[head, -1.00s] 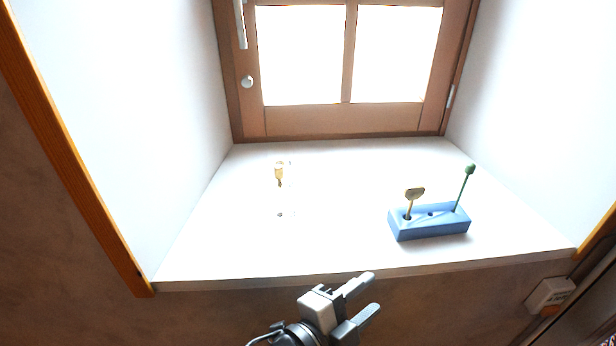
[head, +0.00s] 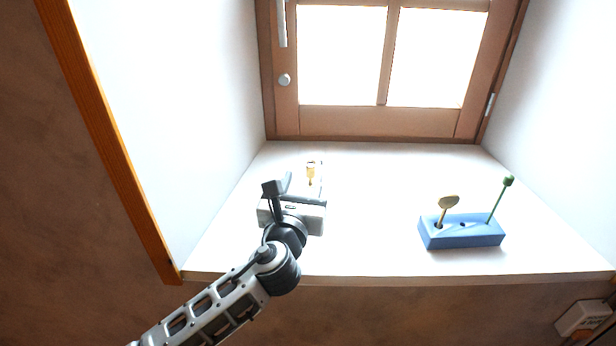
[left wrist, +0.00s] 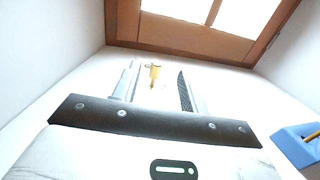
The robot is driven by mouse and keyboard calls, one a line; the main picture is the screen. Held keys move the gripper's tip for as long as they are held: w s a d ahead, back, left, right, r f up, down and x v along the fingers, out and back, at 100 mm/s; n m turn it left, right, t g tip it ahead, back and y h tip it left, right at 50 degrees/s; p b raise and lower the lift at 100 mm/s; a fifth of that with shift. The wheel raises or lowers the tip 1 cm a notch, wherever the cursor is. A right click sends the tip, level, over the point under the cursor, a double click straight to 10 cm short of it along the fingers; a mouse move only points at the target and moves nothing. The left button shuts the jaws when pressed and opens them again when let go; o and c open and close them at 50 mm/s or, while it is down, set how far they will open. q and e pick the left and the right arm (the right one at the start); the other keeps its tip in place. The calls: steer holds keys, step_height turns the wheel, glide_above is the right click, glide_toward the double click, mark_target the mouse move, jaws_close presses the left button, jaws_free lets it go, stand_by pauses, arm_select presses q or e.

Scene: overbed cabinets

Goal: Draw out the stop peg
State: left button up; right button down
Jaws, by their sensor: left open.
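My left gripper (head: 301,184) is over the left part of the white sill (head: 370,240). Its jaws are open, with nothing held. A small brass-coloured upright piece (head: 311,170) stands just past the fingers, partly hidden by the gripper. In the left wrist view this piece (left wrist: 154,74) shows between the two fingers (left wrist: 157,69), apart from both. A thin green peg with a round head (head: 507,183) stands tilted in a blue block (head: 462,238) at the right. I cannot tell from its look which piece is the stop peg. My right gripper is not in view.
A brown-framed window (head: 365,122) with a round knob (head: 284,80) closes the back. White side walls stand left and right. A brass key-shaped piece (head: 448,203) stands in the blue block. The sill between my gripper and the block is clear.

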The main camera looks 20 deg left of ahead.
mark_target(310, 170)
arm_select(q)
step_height(310, 170, down, 4)
steer(key=shift+r+b, duration=0.25)
steer(key=shift+b, duration=0.15)
steer(key=shift+w+a+r, duration=0.1)
steer(key=shift+w+r, duration=0.25)
steer(key=shift+w, duration=0.25)
steer(key=shift+w+a, duration=0.2)
steer(key=shift+w, duration=1.4)
steer(key=shift+w+a, duration=0.15)
steer(key=shift+w, duration=1.4)
jaws_close()
